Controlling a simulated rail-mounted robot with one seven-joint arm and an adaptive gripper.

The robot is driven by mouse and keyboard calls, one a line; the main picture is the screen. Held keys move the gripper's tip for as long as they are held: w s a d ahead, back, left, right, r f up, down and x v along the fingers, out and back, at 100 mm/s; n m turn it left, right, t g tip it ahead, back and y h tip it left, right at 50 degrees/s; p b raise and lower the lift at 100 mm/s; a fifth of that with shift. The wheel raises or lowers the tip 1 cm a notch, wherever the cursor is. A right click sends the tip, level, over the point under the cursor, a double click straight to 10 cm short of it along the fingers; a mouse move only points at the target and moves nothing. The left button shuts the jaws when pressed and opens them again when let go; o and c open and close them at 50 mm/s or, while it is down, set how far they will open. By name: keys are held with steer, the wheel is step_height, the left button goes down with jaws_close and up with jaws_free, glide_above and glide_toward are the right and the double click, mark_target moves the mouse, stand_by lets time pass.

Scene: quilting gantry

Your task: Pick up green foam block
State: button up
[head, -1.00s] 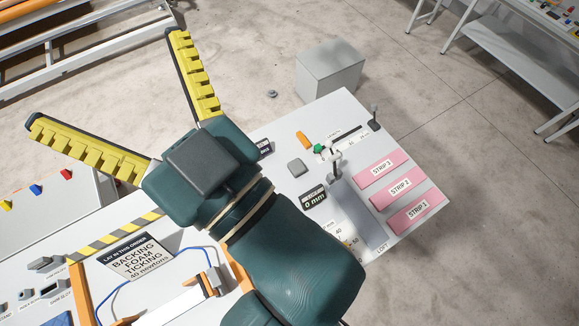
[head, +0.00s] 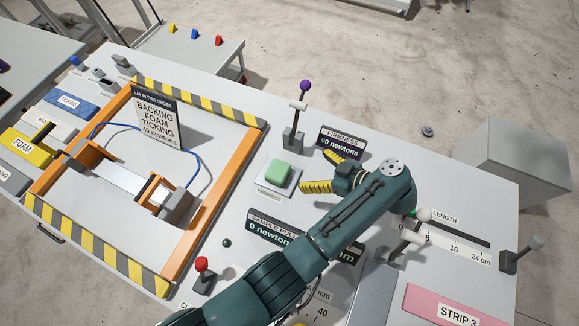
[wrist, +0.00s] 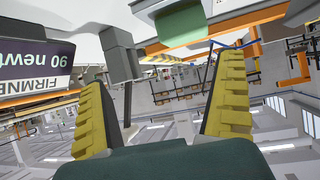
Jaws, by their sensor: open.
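The green foam block (head: 279,172) sits on a pale square pad (head: 262,190) near the middle of the table in the head view. A green surface, apparently the same block (wrist: 181,21), shows at the top middle of the wrist view. My gripper (head: 324,172) is just right of the block, with its yellow ridged fingers spread and pointing left towards it. In the wrist view my gripper (wrist: 163,70) has its fingers wide apart with nothing between them. The block looks apart from the fingers. Part of the far finger is hidden by the wrist in the head view.
A purple-knobbed lever (head: 294,122) stands behind the block, and the firmness sign (head: 342,142) reading 90 newtons stands close behind my gripper. The orange frame (head: 217,184) is left. A red-knobbed lever (head: 202,272) is nearer.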

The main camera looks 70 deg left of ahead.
mark_target(278, 170)
steer(key=s+f+n+g, duration=0.1)
steer(key=s+a+f+g+b, duration=0.1)
steer(key=s, duration=0.1)
steer(key=s+f+n+g+b, duration=0.1)
steer(key=s, duration=0.1)
steer(key=shift+s+a+f+n, duration=0.1)
steer(key=shift+a+f+n, duration=0.2)
steer(key=shift+a, duration=0.1)
steer(key=shift+b+x, duration=0.95)
steer(key=shift+b, duration=0.05)
steer(key=x, duration=0.4)
steer(key=shift+a+r, duration=0.3)
steer(key=shift+r, duration=0.05)
steer(key=c, duration=0.8)
steer(key=shift+o, duration=0.2)
step_height(278, 170, up, 10)
steer(key=shift+p, duration=1.2)
